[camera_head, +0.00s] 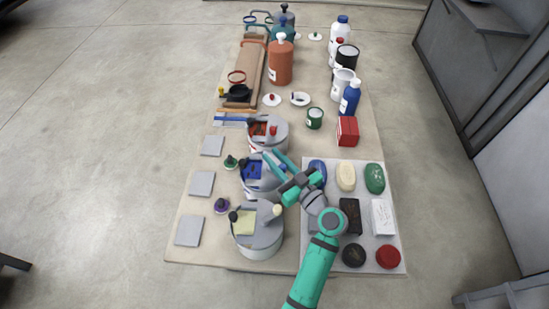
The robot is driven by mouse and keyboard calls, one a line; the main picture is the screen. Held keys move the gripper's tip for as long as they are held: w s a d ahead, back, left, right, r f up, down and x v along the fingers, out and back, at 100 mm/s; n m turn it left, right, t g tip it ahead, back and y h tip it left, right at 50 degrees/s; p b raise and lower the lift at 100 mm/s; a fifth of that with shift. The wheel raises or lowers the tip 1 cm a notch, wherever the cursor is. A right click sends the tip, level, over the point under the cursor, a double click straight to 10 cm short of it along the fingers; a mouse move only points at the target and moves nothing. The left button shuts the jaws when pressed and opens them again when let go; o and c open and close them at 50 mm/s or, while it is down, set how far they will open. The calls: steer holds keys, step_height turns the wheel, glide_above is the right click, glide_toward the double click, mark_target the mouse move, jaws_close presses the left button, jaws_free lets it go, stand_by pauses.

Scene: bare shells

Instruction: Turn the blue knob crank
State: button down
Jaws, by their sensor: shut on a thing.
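Three round grey crank units stand in a column on the table. The middle unit (247,184) has a blue patch (253,169) on its top. The far unit (271,142) has red parts on top, and the near unit (262,244) has a pale yellow patch and a cream knob (277,210). My gripper (271,158) reaches from the right over the middle unit. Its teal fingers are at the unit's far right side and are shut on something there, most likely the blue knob. The fingers and wrist hide the knob and much of its crank.
A grey tray (333,263) with several soap-like blocks and discs lies to the right, partly under my arm. Grey square plates (201,183) lie on the left. Bottles, cans and a red box (347,131) stand further back.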

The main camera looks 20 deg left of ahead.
mark_target(285, 170)
stand_by(0.3)
steer(key=c, duration=1.6)
jaws_free()
steer(key=shift+d, duration=0.1)
steer(key=v, duration=1)
steer(key=shift+s+d, duration=0.25)
steer(key=shift+c, duration=0.2)
